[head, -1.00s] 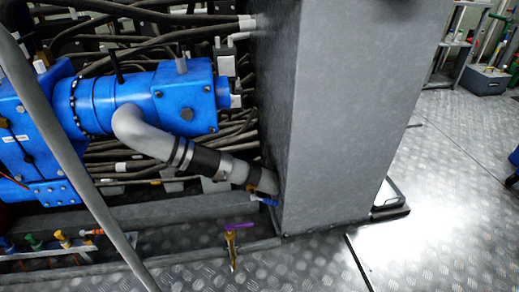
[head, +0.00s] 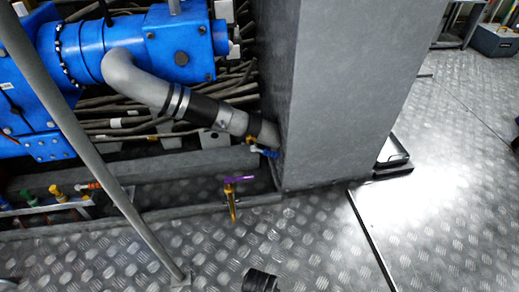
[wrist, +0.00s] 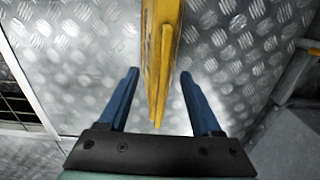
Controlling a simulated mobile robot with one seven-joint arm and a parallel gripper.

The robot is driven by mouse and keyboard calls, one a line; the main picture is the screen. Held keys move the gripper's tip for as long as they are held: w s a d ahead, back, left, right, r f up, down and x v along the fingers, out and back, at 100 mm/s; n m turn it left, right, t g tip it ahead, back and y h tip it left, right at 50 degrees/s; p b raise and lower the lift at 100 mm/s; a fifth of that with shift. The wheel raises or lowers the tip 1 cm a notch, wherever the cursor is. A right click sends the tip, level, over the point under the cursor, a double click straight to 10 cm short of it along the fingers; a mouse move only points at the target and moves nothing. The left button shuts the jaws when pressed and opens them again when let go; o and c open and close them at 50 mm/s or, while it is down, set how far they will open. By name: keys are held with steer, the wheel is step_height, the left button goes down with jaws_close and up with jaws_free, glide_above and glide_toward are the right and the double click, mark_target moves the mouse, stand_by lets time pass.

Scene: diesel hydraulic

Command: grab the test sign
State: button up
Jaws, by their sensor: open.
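A yellow object, seen nearly edge-on and likely the test sign (wrist: 161,50), shows in the wrist view. It enters from the top edge and narrows to a tip between my fingers. My gripper (wrist: 158,75) is open, with one blue finger on each side of the yellow piece. A gap shows on both sides, so neither finger appears to touch it. Any writing on the sign cannot be read from this angle. I do not see the sign in the head view.
A grey pillar (head: 345,100) stands beside blue machinery (head: 85,50) with hoses. A brass valve with a purple handle (head: 233,195) rises near the pillar's foot. A slanting grey pole (head: 105,170) crosses the left.

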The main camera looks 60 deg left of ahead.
step_height(320, 180, down, 3)
steer(key=shift+f+b, duration=0.2)
steer(key=shift+b, duration=0.65)
steer(key=shift+r, duration=0.1)
jaws_close()
stand_by(0.6)
